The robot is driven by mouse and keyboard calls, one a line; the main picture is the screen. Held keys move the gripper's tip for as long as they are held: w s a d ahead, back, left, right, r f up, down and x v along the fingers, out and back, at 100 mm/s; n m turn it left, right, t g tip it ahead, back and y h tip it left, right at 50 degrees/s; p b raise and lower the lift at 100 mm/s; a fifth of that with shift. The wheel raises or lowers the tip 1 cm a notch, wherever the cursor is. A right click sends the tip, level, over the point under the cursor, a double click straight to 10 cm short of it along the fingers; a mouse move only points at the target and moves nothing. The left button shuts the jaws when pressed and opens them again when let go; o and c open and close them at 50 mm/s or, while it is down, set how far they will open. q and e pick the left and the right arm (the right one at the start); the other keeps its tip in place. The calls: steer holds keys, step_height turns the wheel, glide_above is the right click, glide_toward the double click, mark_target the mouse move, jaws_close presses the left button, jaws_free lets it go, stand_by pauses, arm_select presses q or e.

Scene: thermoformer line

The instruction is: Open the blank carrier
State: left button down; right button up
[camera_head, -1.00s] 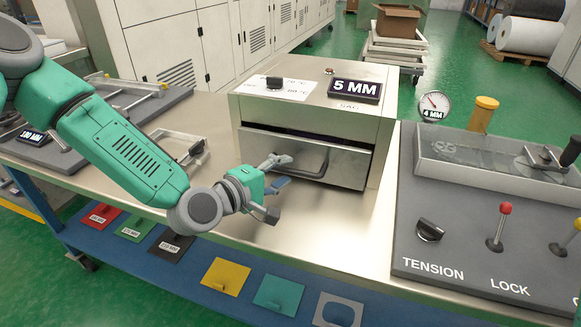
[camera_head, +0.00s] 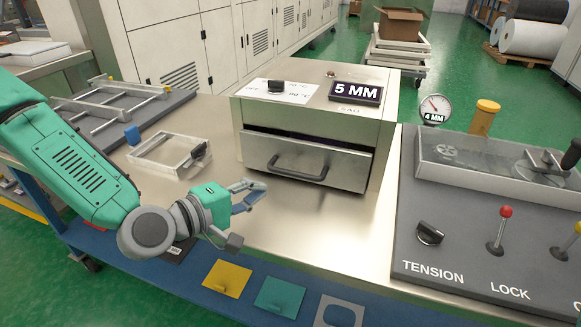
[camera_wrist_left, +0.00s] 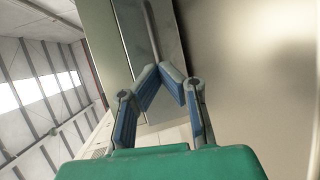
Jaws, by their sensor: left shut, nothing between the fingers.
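The steel heater box (camera_head: 325,106) stands on the bench with a drawer front (camera_head: 343,171) that carries a dark bar handle (camera_head: 300,172). A dark gap shows along the drawer's top edge. A clear rectangular frame with a black clip (camera_head: 165,154) lies flat on the bench to its left; I cannot tell which of these is the blank carrier. My left gripper (camera_head: 257,192) is shut and empty, in front of and left of the handle, apart from it. Its blue-padded fingers (camera_wrist_left: 160,72) converge in the left wrist view before the steel front. My right gripper is not in view.
A control panel (camera_head: 470,235) with a tension knob, levers and a gauge stands at the right. A dark plate with a rail frame (camera_head: 110,105) lies at the left. The bench before the drawer is clear.

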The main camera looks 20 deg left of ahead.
arm_select(q)
steer(key=d+m+g, duration=0.1)
steer(key=w+d+m+g+h+p, duration=0.1)
steer(key=m, duration=0.1)
steer(key=w+d+m+g+p, duration=0.1)
steer(key=shift+w+d+m+g, duration=0.15)
steer(key=shift+d+m+g, duration=0.15)
steer(key=shift+m, duration=0.1)
steer(key=m+g, duration=0.1)
steer(key=w+m+g+y+p, duration=0.1)
steer(key=m, duration=0.1)
steer(key=w+d+m+g+p, duration=0.1)
steer(key=shift+w+r+m+g, duration=0.25)
steer(key=shift+r+m+g, duration=0.05)
steer(key=shift+r, duration=0.05)
steer(key=w+a+r+m+g+y+p, duration=0.3)
steer(key=r+m+y, duration=0.1)
steer(key=r+y, duration=0.3)
steer(key=x, duration=0.8)
steer(key=shift+w+b, duration=0.15)
steer(key=shift+b, duration=0.25)
steer(key=shift+w+d+f, duration=0.15)
steer(key=shift+f, duration=0.3)
steer(key=shift+a, duration=0.2)
